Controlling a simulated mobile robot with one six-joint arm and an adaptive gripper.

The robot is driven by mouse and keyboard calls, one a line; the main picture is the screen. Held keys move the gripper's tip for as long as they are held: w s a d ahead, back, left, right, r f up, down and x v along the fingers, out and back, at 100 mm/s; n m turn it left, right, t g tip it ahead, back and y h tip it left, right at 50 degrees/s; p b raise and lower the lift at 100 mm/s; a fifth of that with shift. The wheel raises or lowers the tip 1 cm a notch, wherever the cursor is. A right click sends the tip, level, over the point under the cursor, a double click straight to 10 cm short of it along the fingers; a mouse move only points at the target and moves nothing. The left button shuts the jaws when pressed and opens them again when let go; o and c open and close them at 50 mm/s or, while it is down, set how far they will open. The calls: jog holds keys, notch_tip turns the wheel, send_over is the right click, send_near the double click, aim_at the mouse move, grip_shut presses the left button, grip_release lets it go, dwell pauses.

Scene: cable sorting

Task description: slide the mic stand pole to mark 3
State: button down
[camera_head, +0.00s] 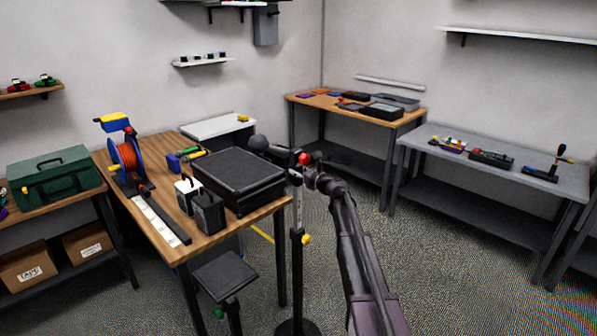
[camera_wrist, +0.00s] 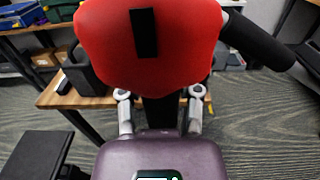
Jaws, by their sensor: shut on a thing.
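The mic stand stands on the floor in front of the wooden table. Its pole (camera_head: 297,215) is upright, with a pale marked strip on the upper part; the mark numbers are too small to read. A yellow knob (camera_head: 306,240) sits partway down on the stand's black lower tube. A red piece (camera_head: 305,159) is at the pole's top, beside a dark microphone head (camera_head: 258,143). My gripper (camera_head: 299,174) is shut on the stand's top part, just below the red piece. In the wrist view the red piece (camera_wrist: 150,75) fills the top middle and hides the fingertips' contact.
The wooden table (camera_head: 150,155) behind the stand holds a black case (camera_head: 238,178), an orange cable reel (camera_head: 126,158) and dark boxes. A small black stool (camera_head: 223,275) stands left of the stand. The floor to the right is clear up to the grey bench (camera_head: 500,172).

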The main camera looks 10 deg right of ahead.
aim_at(298, 164)
jog(key=shift+w+r+p, duration=0.2)
jog(key=shift+r+p, duration=0.75)
jog(key=shift+r, duration=0.5)
jog(key=shift+c, duration=1.4)
grip_release()
jog(key=shift+s+f, duration=0.1)
jog(key=shift+s+d, duration=0.1)
jog(key=shift+s, duration=0.05)
jog(key=shift+s+d, duration=0.3)
jog(key=shift+s, duration=0.25)
jog(key=v, duration=1)
jog(key=shift+s+d, duration=0.15)
jog(key=shift+d, duration=0.05)
